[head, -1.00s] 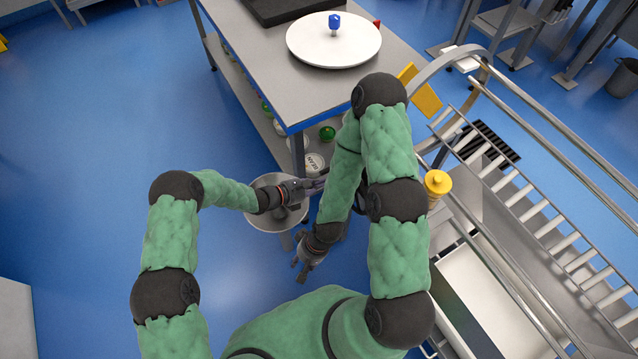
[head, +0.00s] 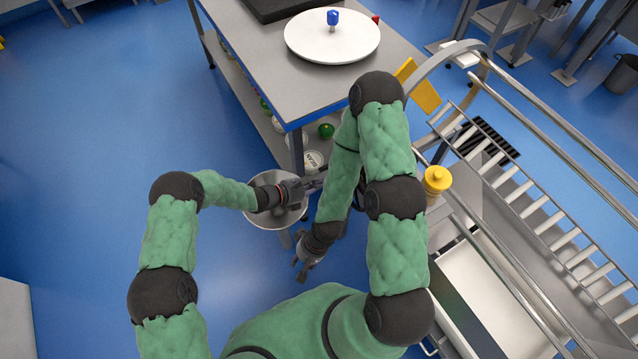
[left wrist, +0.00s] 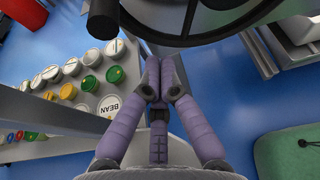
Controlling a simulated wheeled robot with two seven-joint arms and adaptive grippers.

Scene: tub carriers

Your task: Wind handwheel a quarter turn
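In the left wrist view a dark wheel rim (left wrist: 195,36) curves across the top, with a black upright grip (left wrist: 103,20) at its left; I take these as the handwheel. My left gripper's purple fingers (left wrist: 159,70) lie close together below the rim, with nothing seen between them. They look apart from the rim. In the head view my left gripper (head: 312,186) points right, over a metal bowl, towards my right arm, which hides most of the handwheel. My right gripper (head: 303,266) hangs low in front of my body, away from the wheel; its finger gap is unclear.
A steel table (head: 262,70) carries a white round turntable (head: 305,45) with a blue knob (head: 333,18). Labelled tubs (left wrist: 108,105) stand on its lower shelf. A metal bowl (head: 262,214) is under my left gripper. A roller conveyor (head: 545,225) with rails and a yellow-capped post (head: 437,178) stands right.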

